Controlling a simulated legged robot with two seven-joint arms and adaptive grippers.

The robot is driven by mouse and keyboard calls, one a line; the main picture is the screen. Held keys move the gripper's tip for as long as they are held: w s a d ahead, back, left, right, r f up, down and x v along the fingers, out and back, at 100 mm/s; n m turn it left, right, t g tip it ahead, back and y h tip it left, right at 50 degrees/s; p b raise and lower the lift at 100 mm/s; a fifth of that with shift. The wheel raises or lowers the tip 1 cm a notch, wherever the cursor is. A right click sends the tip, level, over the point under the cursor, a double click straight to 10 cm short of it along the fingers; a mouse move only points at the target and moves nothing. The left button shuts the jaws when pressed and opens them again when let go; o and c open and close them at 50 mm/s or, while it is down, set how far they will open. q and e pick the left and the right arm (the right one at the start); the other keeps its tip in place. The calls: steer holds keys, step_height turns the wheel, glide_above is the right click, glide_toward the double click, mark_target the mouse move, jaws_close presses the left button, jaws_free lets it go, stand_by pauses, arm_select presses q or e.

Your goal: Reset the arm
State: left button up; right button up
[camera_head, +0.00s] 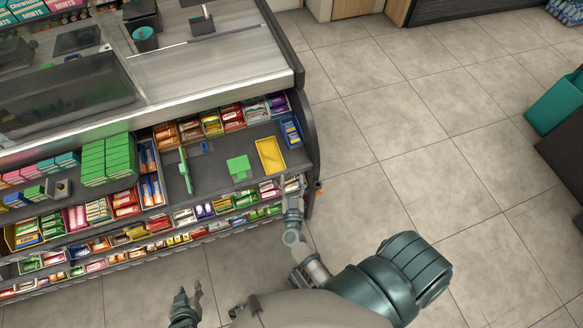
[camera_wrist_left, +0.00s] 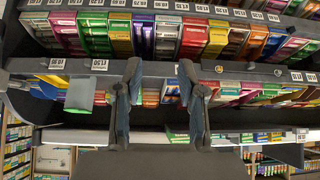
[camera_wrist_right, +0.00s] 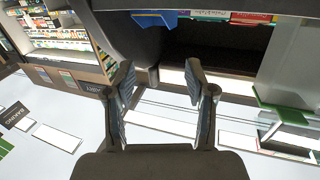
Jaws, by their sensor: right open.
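My right gripper (camera_head: 292,186) is at the front right corner of the candy shelf, near the yellow tray, in the head view. In the right wrist view its two fingers (camera_wrist_right: 160,82) stand apart with nothing between them. My left gripper (camera_head: 188,296) is low at the bottom of the head view, over the floor in front of the counter. In the left wrist view its fingers (camera_wrist_left: 160,80) are spread and empty, with rows of candy boxes beyond them.
The candy shelf (camera_head: 215,165) holds a yellow tray (camera_head: 270,156), a green block (camera_head: 239,168), a green upright piece (camera_head: 186,171) and a blue box (camera_head: 291,132). Packed candy rows lie below. A teal bin (camera_head: 555,103) stands far right. The tiled floor (camera_head: 400,130) between is clear.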

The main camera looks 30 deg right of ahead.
steer(key=v, duration=0.3)
steer(key=shift+s+a, duration=0.1)
